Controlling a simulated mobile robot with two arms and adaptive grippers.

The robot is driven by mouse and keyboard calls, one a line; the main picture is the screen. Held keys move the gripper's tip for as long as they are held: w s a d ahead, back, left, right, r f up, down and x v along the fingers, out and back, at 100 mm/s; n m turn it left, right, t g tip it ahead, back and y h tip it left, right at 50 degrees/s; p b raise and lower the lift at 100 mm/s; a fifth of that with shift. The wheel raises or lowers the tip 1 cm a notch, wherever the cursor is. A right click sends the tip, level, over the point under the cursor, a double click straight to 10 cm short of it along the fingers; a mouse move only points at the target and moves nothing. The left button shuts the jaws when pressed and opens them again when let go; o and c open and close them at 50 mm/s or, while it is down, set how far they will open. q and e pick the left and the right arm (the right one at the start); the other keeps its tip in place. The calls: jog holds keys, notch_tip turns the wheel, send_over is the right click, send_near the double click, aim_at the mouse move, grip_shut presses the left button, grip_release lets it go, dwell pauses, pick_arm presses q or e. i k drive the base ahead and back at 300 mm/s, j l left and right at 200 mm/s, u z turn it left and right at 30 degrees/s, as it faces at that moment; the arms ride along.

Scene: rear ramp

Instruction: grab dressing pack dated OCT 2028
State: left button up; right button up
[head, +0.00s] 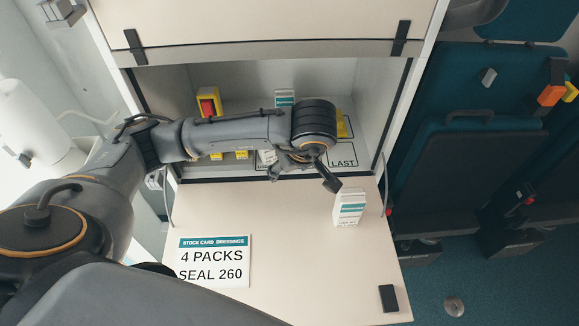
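A white and teal dressing pack (349,207) stands on the lowered cream flap, right of centre; its small print is unreadable. Another teal-and-white pack (285,97) is at the back of the open locker. A white pack (267,156) shows partly behind my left gripper near the locker's front edge. No date is legible on any pack. My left gripper (302,178) is over the locker's front edge, its fingers spread apart and nothing visible between them. It is up and left of the pack on the flap. My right gripper is out of view.
The locker (330,75) also holds a yellow-and-red item (208,103) and small yellow pieces, partly hidden by my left arm. A stock card (213,262) reading "4 PACKS SEAL 260" lies on the flap (310,270). A black block (389,298) sits near its right corner.

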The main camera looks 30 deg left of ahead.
aim_at(350, 204)
jog(key=k, duration=1.5)
